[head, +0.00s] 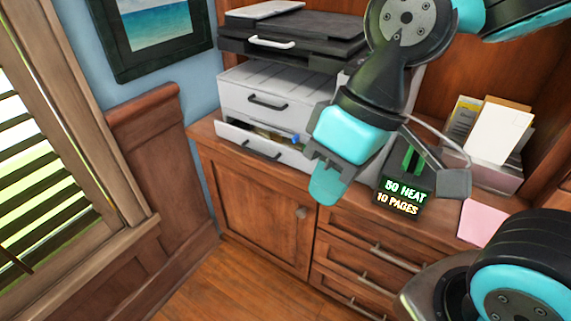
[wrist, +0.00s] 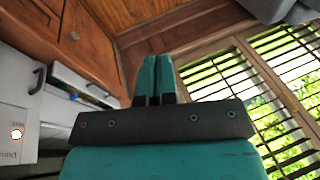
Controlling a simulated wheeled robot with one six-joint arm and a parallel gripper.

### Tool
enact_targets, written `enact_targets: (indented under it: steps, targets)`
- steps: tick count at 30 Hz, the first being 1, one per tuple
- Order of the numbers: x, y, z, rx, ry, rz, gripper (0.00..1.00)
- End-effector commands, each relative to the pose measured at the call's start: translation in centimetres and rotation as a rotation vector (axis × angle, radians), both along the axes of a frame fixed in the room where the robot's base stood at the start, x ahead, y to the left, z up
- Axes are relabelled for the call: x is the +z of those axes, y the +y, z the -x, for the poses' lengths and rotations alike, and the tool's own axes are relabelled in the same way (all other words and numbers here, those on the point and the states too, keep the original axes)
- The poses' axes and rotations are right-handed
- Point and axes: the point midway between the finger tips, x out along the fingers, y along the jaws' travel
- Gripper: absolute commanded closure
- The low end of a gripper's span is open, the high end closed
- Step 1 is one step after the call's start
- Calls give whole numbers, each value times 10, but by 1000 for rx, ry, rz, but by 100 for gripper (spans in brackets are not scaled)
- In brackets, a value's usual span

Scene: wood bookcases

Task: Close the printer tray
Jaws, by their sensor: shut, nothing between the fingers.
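The printer (head: 272,95) is a white and grey unit with a black top part, on the wooden cabinet. Its lower tray (head: 262,148) is pulled out at the left, with yellowish and blue things visible inside. The drawer above it looks shut. In the wrist view the printer (wrist: 14,120) is at the left edge, and the pulled-out tray (wrist: 85,88) shows left of my fingers. My gripper (head: 326,190) is shut and empty, in front of the printer's right part and apart from the tray. The closed fingers (wrist: 158,68) are upright in the wrist view. My arm hides the printer's right side.
A sign reading "50 HEAT 10 PAGES" (head: 403,196) stands right of my gripper. A paper holder (head: 495,135) and pink sheets (head: 482,222) lie further right. The cabinet top (head: 215,132) ends at a front edge. A shuttered window (head: 30,165) is at left; the floor (head: 225,285) is clear.

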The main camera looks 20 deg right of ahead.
Motion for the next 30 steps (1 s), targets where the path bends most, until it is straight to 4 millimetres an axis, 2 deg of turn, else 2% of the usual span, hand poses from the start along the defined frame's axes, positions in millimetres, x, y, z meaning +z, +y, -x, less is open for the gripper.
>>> enact_targets:
  steps: [2,5,9,12,15,18,22,25,30]
  targets:
    - [-8,-7,-19,-138,42,45,100]
    - [-24,-14,-57,-440,114,143,100]
    - [-58,-24,-124,-1032,165,308,100]
    - [-85,-28,-165,-1487,132,394,100]
    - [-112,-32,-198,-1930,37,427,100]
    - [-137,-35,-220,-2316,-100,400,100]
    - [-159,-36,-236,-2677,-278,306,100]
    - [-169,-37,-242,-2840,-379,230,100]
    - [-179,-42,-244,-2938,-446,174,100]
